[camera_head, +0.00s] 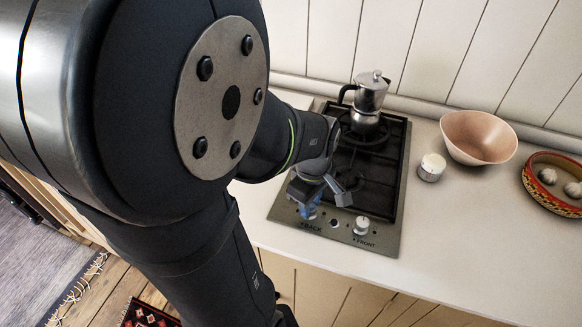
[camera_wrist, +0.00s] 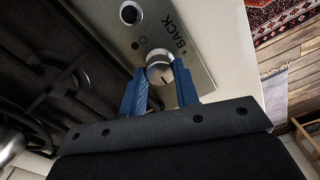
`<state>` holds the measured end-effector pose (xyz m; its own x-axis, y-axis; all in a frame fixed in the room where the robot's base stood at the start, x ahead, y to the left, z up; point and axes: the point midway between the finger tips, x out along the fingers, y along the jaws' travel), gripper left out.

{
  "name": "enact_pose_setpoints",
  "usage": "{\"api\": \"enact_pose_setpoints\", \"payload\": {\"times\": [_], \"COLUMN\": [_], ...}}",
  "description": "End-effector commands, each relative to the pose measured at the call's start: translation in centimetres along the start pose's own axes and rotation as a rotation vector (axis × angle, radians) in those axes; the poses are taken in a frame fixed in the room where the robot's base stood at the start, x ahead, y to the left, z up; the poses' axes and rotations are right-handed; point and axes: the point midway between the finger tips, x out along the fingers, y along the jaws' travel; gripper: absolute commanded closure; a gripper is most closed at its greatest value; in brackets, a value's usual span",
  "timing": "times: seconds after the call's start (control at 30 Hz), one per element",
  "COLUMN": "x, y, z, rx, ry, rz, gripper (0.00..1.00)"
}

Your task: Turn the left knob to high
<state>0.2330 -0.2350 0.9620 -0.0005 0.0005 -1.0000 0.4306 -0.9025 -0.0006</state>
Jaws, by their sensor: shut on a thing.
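The left knob (camera_wrist: 159,68) is a round silver knob beside the word BACK on the cooktop's steel control strip (camera_wrist: 189,62). A short dark line shows on its face in the wrist view. My gripper (camera_wrist: 160,84) is shut on this knob, with one blue finger on each side of it. In the head view my gripper (camera_head: 309,205) is at the strip's left end and mostly hides the left knob. The right knob (camera_head: 361,225), beside the word FRONT, stands free.
A metal moka pot (camera_head: 371,92) stands on the back burner. A small white-topped container (camera_head: 431,167), a pinkish bowl (camera_head: 478,136) and a patterned round dish (camera_head: 538,193) are on the counter to the right. A round black button (camera_wrist: 130,13) lies between the knobs. The front counter is clear.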

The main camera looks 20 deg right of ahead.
Motion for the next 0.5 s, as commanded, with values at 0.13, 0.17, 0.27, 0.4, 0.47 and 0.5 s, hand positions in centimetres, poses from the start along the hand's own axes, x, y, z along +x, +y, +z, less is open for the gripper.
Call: {"api": "enact_pose_setpoints", "payload": {"times": [0.13,0.17,0.27,0.4,0.47,0.5], "x": [-0.12,-0.12,-0.12,-0.12,-0.10,-0.09], "y": [0.11,0.11,0.11,0.11,0.10,0.08], "z": [-0.05,-0.05,-0.05,-0.05,-0.04,-0.04], "rx": [-0.002,-0.002,-0.001,-0.001,-0.001,-0.001], "ry": [0.002,0.002,0.002,0.002,0.001,0.001], "rz": [0.003,0.004,0.004,0.004,0.003,0.003], "gripper": [0.94,0.94,0.94,0.58,0.50,0.50]}}
